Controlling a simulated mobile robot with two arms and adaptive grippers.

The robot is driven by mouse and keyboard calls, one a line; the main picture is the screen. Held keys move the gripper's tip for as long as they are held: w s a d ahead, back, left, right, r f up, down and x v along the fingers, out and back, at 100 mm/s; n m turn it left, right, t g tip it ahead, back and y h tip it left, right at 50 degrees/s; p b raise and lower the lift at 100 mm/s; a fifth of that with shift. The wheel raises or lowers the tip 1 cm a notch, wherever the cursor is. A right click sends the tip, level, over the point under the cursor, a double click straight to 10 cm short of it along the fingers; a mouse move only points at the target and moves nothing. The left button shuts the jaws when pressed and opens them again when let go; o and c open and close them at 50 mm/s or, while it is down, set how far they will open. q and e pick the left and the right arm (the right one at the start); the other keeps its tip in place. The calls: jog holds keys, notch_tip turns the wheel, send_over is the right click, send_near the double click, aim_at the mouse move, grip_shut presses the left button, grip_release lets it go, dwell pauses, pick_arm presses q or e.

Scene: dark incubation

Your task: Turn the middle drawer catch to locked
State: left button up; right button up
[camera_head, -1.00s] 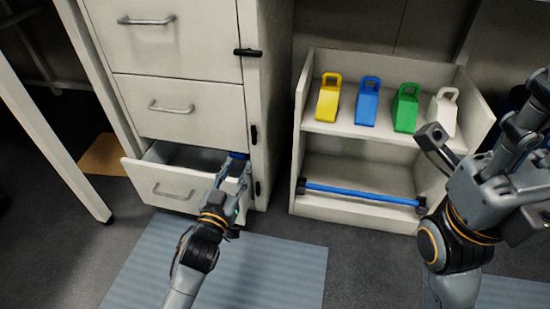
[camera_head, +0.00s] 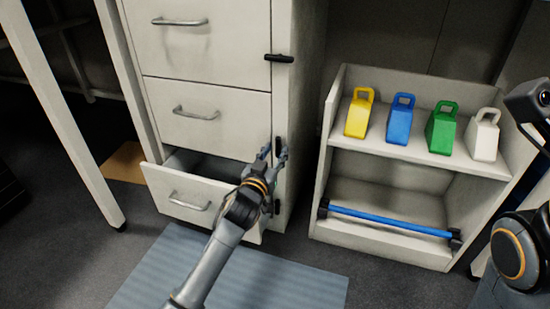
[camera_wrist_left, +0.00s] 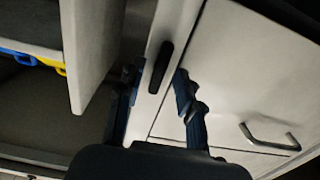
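The middle drawer catch (camera_head: 278,147) is a small black bar on the cabinet's right post, standing upright along the post. It also shows in the left wrist view (camera_wrist_left: 161,67). My left gripper (camera_head: 273,152) is at this catch, its fingers open. In the left wrist view, the left gripper (camera_wrist_left: 157,86) has one finger on each side of the catch, with gaps visible. The middle drawer (camera_head: 225,122) is shut. The top catch (camera_head: 279,58) lies crosswise; the bottom catch (camera_head: 277,206) is upright. Part of my right arm shows at the right edge; its fingers are not clear.
The bottom drawer (camera_head: 180,190) is pulled out below my left forearm. A shelf unit (camera_head: 395,152) stands to the right, holding yellow (camera_head: 359,113), blue (camera_head: 400,119), green (camera_head: 441,127) and white (camera_head: 484,134) handled blocks. A blue bar (camera_head: 390,221) crosses its lower front.

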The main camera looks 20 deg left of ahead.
pick_arm(q)
jog(key=shift+w, duration=0.15)
jog(key=shift+c, duration=0.4)
grip_shut()
